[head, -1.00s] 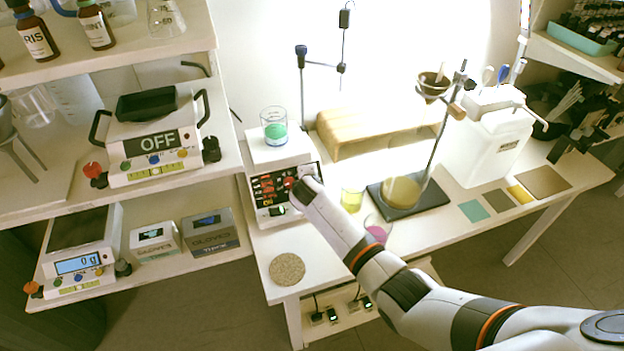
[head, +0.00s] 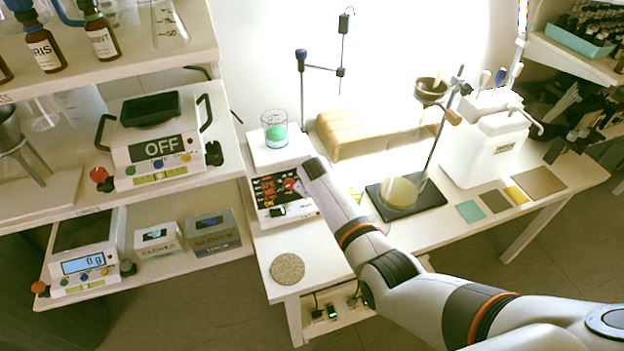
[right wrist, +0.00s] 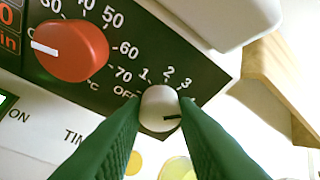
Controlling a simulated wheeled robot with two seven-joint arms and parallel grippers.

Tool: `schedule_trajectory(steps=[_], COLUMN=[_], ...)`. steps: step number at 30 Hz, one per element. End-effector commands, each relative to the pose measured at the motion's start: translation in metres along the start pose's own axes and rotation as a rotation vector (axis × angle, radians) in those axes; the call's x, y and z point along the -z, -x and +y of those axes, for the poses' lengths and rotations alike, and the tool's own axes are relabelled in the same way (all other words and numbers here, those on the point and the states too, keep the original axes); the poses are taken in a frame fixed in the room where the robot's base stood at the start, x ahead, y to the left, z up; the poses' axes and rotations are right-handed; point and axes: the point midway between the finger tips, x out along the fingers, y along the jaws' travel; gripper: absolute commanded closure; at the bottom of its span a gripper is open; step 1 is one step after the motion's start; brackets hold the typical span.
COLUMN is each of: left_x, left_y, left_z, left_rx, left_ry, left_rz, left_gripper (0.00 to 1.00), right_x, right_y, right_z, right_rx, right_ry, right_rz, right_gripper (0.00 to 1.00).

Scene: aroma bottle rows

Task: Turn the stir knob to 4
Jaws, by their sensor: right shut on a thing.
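The white stir knob (right wrist: 158,100) shows in the right wrist view, with OFF, 1, 2 and 3 printed around it. Its dark pointer mark is at its right side, past the 3. No 4 is visible; that part of the scale is hidden. My right gripper (right wrist: 160,118) has its green fingers shut on the knob from both sides. In the head view the knob and fingertips are hidden by my right arm at the hotplate stirrer (head: 262,215). A larger red knob (right wrist: 72,50) sits on the same dark panel. My left gripper is not in view.
A beaker with green liquid (head: 275,130) stands on the stirrer's plate. A wooden block (head: 365,135) and a stand with a dark base (head: 428,196) are to the right. A round cork mat (head: 287,268) lies in front. Shelves with balances are left.

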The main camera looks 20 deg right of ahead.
Motion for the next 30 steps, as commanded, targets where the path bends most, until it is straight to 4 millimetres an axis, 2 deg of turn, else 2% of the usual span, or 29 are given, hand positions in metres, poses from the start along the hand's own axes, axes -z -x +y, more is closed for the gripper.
schedule_trajectory(steps=[13,30], left_x=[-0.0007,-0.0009], left_y=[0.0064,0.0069], left_z=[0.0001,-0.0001], left_rx=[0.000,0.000], left_ry=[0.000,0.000], left_rz=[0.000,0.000], left_gripper=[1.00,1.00], right_x=[0.0013,0.0015], right_y=[-0.0004,-0.0008], right_z=[-0.0004,-0.0002], right_rx=[-0.072,-0.083], right_ry=[-0.224,-0.257], right_rz=[0.003,0.003], right_gripper=[0.96,0.96])
